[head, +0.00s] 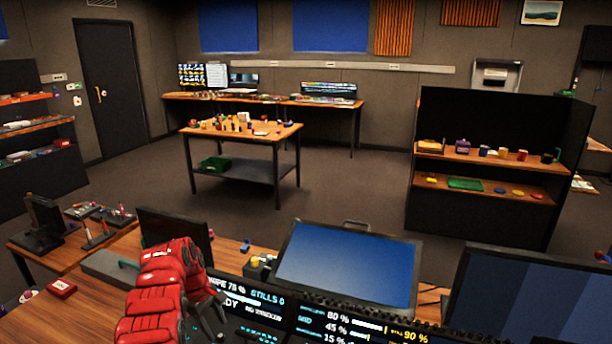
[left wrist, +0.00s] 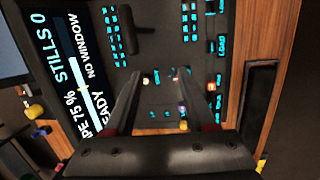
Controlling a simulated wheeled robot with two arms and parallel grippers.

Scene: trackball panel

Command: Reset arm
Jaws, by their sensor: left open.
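My red left arm (head: 160,292) enters the head view from the lower left. Its dark gripper (head: 214,312) is over the left end of the control panel (head: 252,330), partly cut off by the bottom edge. In the left wrist view the left gripper (left wrist: 163,76) is open, its two fingers apart with nothing held between them. I cannot tell whether the fingertips touch the panel. My right gripper is not in view.
A large blue screen (head: 348,264) stands behind the panel, with another monitor (head: 545,300) to the right. A text display (left wrist: 62,75) borders the panel. A wooden table (head: 245,132) and a dark shelf (head: 500,130) stand farther back, with open floor (head: 345,190) between.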

